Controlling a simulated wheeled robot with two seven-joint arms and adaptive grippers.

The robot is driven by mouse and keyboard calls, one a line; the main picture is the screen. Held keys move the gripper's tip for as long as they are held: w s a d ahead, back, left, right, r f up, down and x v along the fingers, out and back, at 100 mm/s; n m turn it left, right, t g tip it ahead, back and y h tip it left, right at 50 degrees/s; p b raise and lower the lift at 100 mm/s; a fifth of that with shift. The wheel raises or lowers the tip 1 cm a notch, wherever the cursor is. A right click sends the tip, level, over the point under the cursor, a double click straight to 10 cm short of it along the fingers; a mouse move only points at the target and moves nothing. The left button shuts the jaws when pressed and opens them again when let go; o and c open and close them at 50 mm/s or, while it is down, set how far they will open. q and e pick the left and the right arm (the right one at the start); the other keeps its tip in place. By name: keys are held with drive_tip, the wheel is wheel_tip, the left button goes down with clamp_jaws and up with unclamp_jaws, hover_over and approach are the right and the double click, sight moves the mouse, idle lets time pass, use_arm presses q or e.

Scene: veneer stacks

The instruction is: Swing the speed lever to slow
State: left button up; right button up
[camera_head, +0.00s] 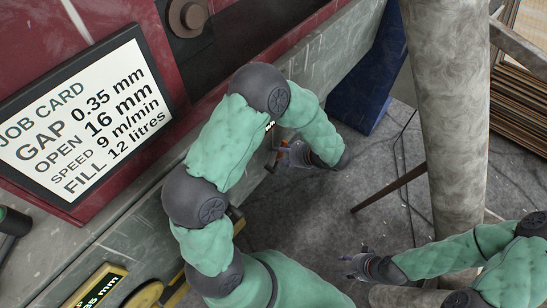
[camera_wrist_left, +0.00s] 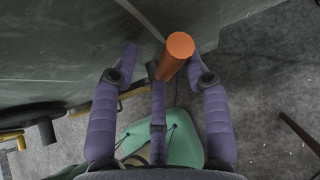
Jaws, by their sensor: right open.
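The orange cylindrical knob (camera_wrist_left: 178,54), which looks like the speed lever's handle, stands out beside the grey machine wall in the left wrist view. My left gripper (camera_wrist_left: 163,62) has its fingers spread around it, with the knob nearer the right finger and a gap to the left one. I cannot tell whether any finger touches it. In the head view my left gripper (camera_head: 288,154) is by the machine's side, partly hidden by my own arm. My right gripper (camera_head: 356,263) is open and empty over the floor. No slow marking is readable.
A job card (camera_head: 75,120) on the red machine reads gap 0.35 mm, open 16 mm, speed 9 m/min, fill 12 litres. A yellow-framed display (camera_head: 97,288) is at lower left. A thick pale column (camera_head: 450,110) and veneer stacks (camera_head: 510,90) stand at right.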

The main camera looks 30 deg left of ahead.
use_arm(q)
drive_tip(key=shift+w+a+r, duration=0.2)
drive_tip(key=p+v, duration=0.4)
drive_tip(key=v, duration=0.2)
drive_tip(key=shift+s+d+r, duration=0.2)
drive_tip(key=shift+d+r, duration=0.05)
drive_tip(key=shift+d, duration=0.1)
idle(0.7)
